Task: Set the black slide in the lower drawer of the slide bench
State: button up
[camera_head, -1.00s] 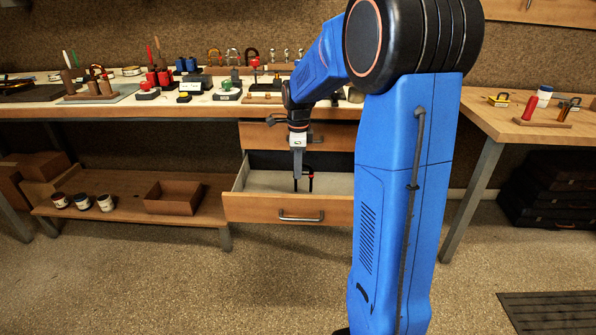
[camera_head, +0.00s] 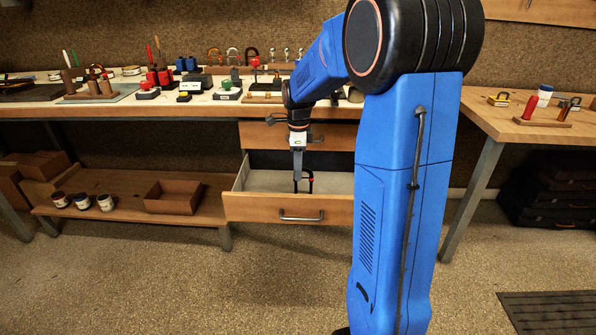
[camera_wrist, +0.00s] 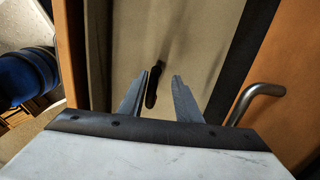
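The black slide (camera_head: 311,181) is a small dark U-shaped piece with a touch of red near its top. It stands in the open lower drawer (camera_head: 262,207) of the slide bench, at the gripper's tips. In the wrist view the black slide (camera_wrist: 152,88) shows as a short dark bar over the pale drawer floor. My gripper (camera_head: 298,178) points down into the drawer. In the wrist view my gripper (camera_wrist: 161,78) has its fingers apart, with the slide nearer the left fingertip and a gap to the right one. Whether the left finger touches it is unclear.
The upper drawer (camera_head: 262,135) is shut just above, with its handle near my wrist. A low shelf with a brown box (camera_head: 173,197) and jars stands at left. The lower drawer has free floor around the slide.

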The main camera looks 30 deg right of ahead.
notch_tip(320, 180, up, 11)
jog(key=s+a+r+n+t, duration=0.1)
jog(key=s+a+r+n, duration=0.1)
jog(key=s+a+n, duration=0.55)
jog(key=s+a+f+n+t, duration=0.1)
jog(key=s+a+f+n, duration=0.1)
jog(key=s+n, duration=0.3)
jog(key=s+a+f+n+t, duration=0.1)
jog(key=s+a+f+n, duration=0.1)
jog(key=s+n, duration=0.4)
jog(key=s+a+f+n+t, duration=0.1)
jog(key=s+a+f+n, duration=0.2)
jog(key=s, duration=1)
jog(key=n, duration=0.3)
jog(key=shift+f+t, duration=0.3)
jog(key=shift+f, duration=0.05)
jog(key=shift+a, duration=0.1)
jog(key=shift+c, duration=0.7)
